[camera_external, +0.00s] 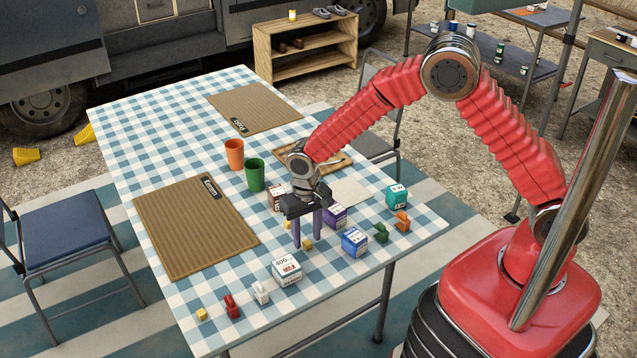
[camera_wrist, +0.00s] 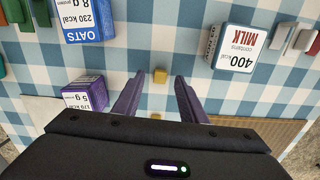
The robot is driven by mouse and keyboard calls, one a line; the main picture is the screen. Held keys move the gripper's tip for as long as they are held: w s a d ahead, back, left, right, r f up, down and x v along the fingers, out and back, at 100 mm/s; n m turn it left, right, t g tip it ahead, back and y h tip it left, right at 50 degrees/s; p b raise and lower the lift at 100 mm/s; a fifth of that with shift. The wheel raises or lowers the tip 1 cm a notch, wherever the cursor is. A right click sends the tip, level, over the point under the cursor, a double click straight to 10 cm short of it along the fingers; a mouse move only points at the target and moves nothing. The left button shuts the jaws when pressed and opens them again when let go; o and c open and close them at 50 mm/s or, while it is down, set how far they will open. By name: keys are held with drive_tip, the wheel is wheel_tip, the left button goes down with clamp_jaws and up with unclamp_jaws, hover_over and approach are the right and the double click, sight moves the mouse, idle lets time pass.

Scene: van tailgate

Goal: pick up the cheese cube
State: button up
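A small yellow cheese cube (camera_external: 307,244) lies on the checked tablecloth below my gripper (camera_external: 307,240). In the wrist view this cube (camera_wrist: 160,76) appears in line with the gap between my gripper's fingertips (camera_wrist: 158,77), with cloth showing on both sides of it. My gripper points down, is open and holds nothing. The fingertips' exact height above the cloth is hard to tell. A second yellow cube (camera_external: 288,225) is just behind the fingers; it shows lower in the wrist view (camera_wrist: 156,116), partly hidden by my gripper's body. A third yellow cube (camera_external: 201,314) sits near the table's front-left corner.
A milk carton (camera_external: 286,271), blue oats box (camera_external: 354,242) and purple box (camera_external: 335,214) stand around my gripper. Small red (camera_external: 232,307), white (camera_external: 261,293), green (camera_external: 381,232) and orange (camera_external: 402,221) pieces lie near the edge. Orange (camera_external: 234,153) and green (camera_external: 254,175) cups stand behind.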

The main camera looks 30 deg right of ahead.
drive_tip(key=shift+f, duration=0.7)
drive_tip(key=shift+c, duration=0.5)
clamp_jaws()
